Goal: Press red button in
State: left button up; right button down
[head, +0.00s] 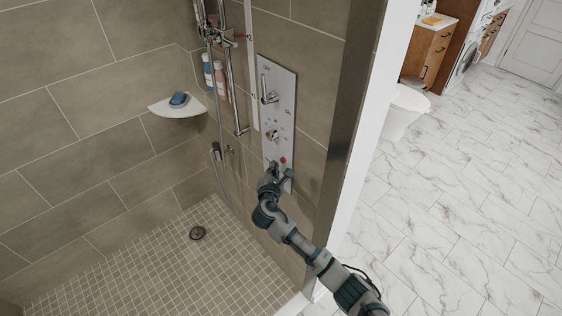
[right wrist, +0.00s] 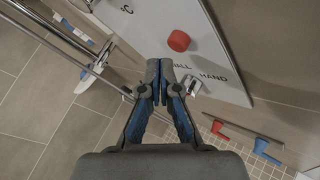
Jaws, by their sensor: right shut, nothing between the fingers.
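The red button (head: 283,160) is a small round knob on the white shower panel (head: 277,88), near its lower end. In the right wrist view the red button (right wrist: 179,40) stands out from the panel (right wrist: 214,60), just beyond and slightly right of my fingertips. My right gripper (head: 271,168) is at the lower part of the panel, beside the button. In the right wrist view the gripper (right wrist: 160,66) has its fingers together with nothing between them. I see a gap in the picture between fingertips and button, but cannot tell its depth. My left gripper is not in view.
A small metal switch (right wrist: 191,86) sits on the panel right of the fingers. Red (right wrist: 219,130) and blue (right wrist: 262,147) levers show lower right. A shower rail (head: 232,80) and corner shelf (head: 178,108) lie left. A wall end (head: 352,110) stands right of the panel.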

dwell(0.8)
jog(key=shift+w+d+r+p, duration=0.1)
jog(key=shift+w+d+p, duration=0.1)
jog(key=shift+d+p, duration=0.25)
jog(key=shift+w+d, duration=0.25)
jog(key=shift+d, duration=0.05)
dwell(0.6)
jog(key=shift+a, duration=0.1)
jog(key=shift+s+a+p, duration=0.55)
jog(key=shift+a+p, duration=0.1)
jog(key=shift+a, duration=0.1)
